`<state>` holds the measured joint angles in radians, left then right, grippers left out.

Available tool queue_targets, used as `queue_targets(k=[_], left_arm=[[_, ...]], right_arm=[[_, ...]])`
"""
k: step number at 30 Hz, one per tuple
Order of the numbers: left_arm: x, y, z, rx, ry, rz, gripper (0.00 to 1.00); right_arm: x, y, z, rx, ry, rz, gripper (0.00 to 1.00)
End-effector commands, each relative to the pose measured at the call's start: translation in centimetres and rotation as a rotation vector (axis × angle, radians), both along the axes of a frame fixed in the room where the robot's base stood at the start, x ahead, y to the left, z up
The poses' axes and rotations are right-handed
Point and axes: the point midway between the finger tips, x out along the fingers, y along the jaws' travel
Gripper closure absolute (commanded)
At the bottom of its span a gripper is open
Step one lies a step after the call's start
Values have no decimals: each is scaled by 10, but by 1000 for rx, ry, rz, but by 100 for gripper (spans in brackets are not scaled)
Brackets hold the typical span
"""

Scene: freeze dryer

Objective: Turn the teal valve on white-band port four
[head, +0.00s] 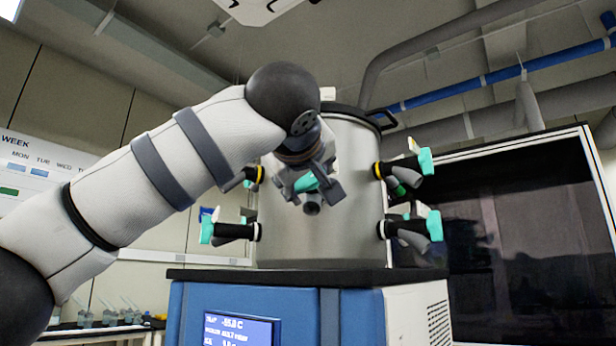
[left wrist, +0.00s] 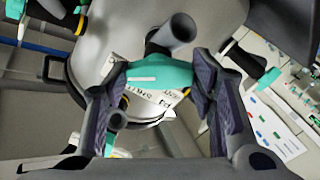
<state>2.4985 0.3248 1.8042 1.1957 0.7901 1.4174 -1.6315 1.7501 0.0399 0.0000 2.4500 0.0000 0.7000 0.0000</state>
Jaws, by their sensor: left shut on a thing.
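The freeze dryer's steel drum (head: 355,215) has several ports with teal valves. My left gripper (head: 318,186) is in front of the drum. In the head view a teal valve (head: 307,182) shows partly between its fingers. In the left wrist view my gripper (left wrist: 155,85) is shut on that teal valve (left wrist: 158,73), with a finger at each end. A grey tube end (left wrist: 178,30) sticks out beside the valve, and a white part with dark lettering (left wrist: 148,103) is just behind it. The port's band and number cannot be read. My right gripper is not in view.
Other teal valves stick out at the upper right (head: 426,161), lower right (head: 434,226) and lower left (head: 207,230) of the drum. The drum stands on a blue cabinet with a display (head: 240,330). A dark glass panel (head: 510,235) stands at the right.

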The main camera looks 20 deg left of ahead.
Motion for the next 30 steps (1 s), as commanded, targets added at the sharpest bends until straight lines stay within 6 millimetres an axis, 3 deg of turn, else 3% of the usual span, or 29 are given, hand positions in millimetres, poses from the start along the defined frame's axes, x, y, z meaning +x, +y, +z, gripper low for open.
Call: queue_targets(k=[30], left_arm=[[1, -2, 0, -821, -145, 0, 77]], right_arm=[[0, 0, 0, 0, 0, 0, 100]])
